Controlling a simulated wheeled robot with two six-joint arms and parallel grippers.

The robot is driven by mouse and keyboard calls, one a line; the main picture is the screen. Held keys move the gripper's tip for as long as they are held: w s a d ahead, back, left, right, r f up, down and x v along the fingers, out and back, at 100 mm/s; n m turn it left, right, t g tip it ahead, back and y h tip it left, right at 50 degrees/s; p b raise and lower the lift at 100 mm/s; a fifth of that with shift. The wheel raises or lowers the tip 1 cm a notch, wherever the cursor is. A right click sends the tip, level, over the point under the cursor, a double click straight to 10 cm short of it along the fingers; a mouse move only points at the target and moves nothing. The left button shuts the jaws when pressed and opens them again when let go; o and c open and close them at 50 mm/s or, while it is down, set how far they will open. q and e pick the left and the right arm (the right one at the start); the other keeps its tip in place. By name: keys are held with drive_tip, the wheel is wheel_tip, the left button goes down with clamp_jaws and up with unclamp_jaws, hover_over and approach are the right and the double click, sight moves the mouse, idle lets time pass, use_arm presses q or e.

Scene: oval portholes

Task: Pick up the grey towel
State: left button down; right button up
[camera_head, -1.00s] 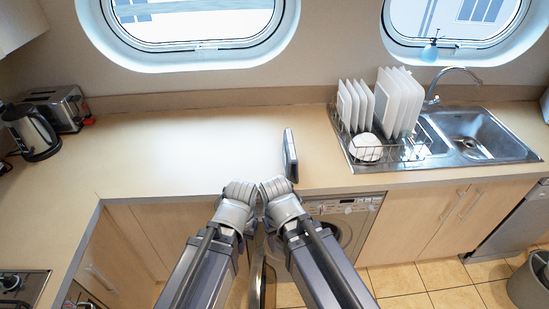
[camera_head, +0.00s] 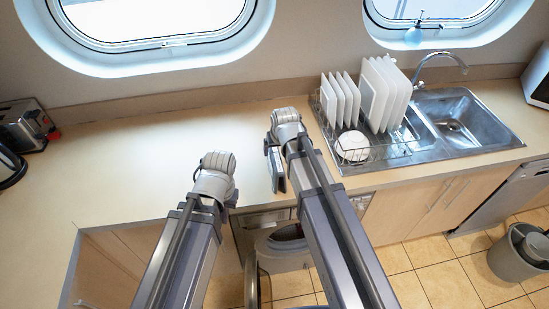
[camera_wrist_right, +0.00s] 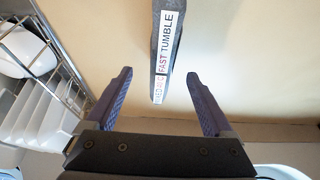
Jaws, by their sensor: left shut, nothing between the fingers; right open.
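I cannot make out a grey towel in either view. My right gripper (camera_wrist_right: 158,75) is open and empty in the right wrist view, its two fingers apart. A slim dark slab (camera_wrist_right: 165,45) with a "FAST TUMBLE" label lies just beyond the fingertips, between them in the picture. In the head view this slab (camera_head: 277,170) stands upright on the counter, partly behind my right arm. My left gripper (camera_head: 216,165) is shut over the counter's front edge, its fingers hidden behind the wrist.
A washing machine (camera_head: 360,205) with its round door (camera_head: 252,283) open sits below the counter; its drum inside is mostly hidden. A rack (camera_head: 375,150) of white plates and a bowl (camera_head: 352,146) stands right, beside the sink (camera_head: 455,120).

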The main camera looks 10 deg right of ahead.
sight(276, 158)
drive_tip(key=shift+b+x, duration=3.75)
drive_tip(key=shift+x, duration=0.25)
drive_tip(key=shift+s+a, duration=0.15)
drive_tip(key=shift+r, duration=0.1)
drive_tip(key=shift+c, duration=0.4)
clamp_jaws()
